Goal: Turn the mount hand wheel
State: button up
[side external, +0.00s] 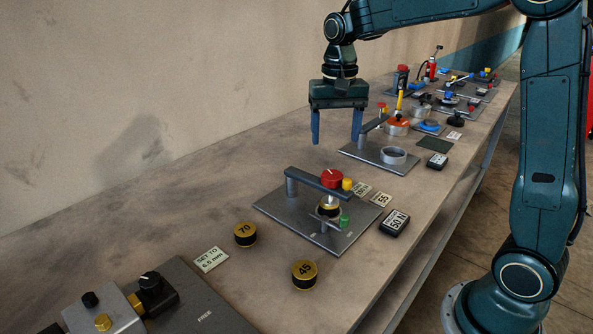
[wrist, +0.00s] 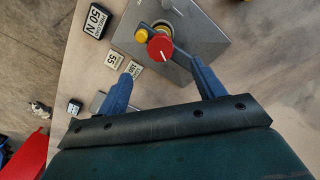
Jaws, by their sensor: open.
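The red hand wheel (side external: 331,178) with a white mark sits on top of a grey arm (side external: 308,178) that is held by a post on a metal plate (side external: 275,207). A yellow knob (side external: 347,184) is beside the wheel. Below the arm is a black and gold weight-like piece (side external: 328,208), partly hidden. My gripper (side external: 336,138) points down, open and empty, above the bench and apart from the wheel. In the wrist view the red wheel (wrist: 160,47) shows just beyond and between the open fingertips (wrist: 163,66), its white mark pointing down.
Tags (side external: 381,199) and a black "50 N" box (side external: 395,223) lie right of the plate. Loose gold-topped weights "70" (side external: 245,234) and "45" (side external: 304,274) stand in front. Another plate with a ring (side external: 393,155) is behind.

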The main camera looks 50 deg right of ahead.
notch_tip(320, 180, up, 4)
jog(key=shift+r, duration=0.1)
dwell(0.5)
jog(key=s+a+f+n+t, duration=0.1)
jog(key=s+a+n+t, duration=0.1)
jog(key=s, duration=0.9)
jog(key=s+a+f+n+t, duration=0.1)
jog(key=s+a+n+t, duration=0.2)
jog(key=s+n, duration=0.3)
jog(key=s+a, duration=0.1)
jog(key=s, duration=0.4)
jog(key=shift+f+t, duration=0.3)
jog(key=shift+f, duration=0.1)
jog(key=shift+w+a, duration=0.1)
